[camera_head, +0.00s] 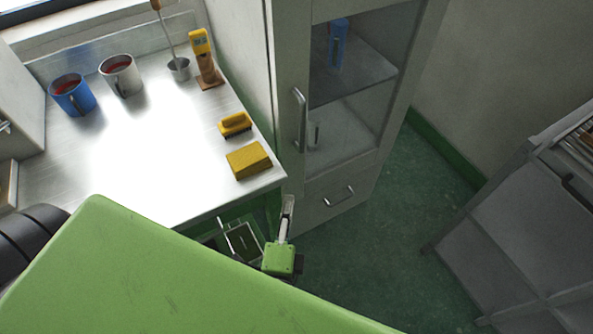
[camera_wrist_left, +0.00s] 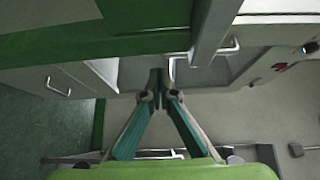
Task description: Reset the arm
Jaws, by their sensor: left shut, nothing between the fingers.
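My left gripper (camera_head: 287,212) shows in the head view below the front right corner of the metal table, beside the glass-door cabinet. In the left wrist view the fingers of the left gripper (camera_wrist_left: 157,82) meet at their tips, with nothing between them. A large green part of my own body covers the lower left of the head view and hides the floor there. My right gripper is not seen in either view.
The metal table (camera_head: 130,160) holds a blue mug (camera_head: 70,96), a grey mug (camera_head: 120,76), a yellow brush (camera_head: 235,124) and a yellow block (camera_head: 249,160). The cabinet (camera_head: 335,207) stands close on the right. Green floor (camera_head: 385,240) is clear before a grey rack (camera_head: 500,240).

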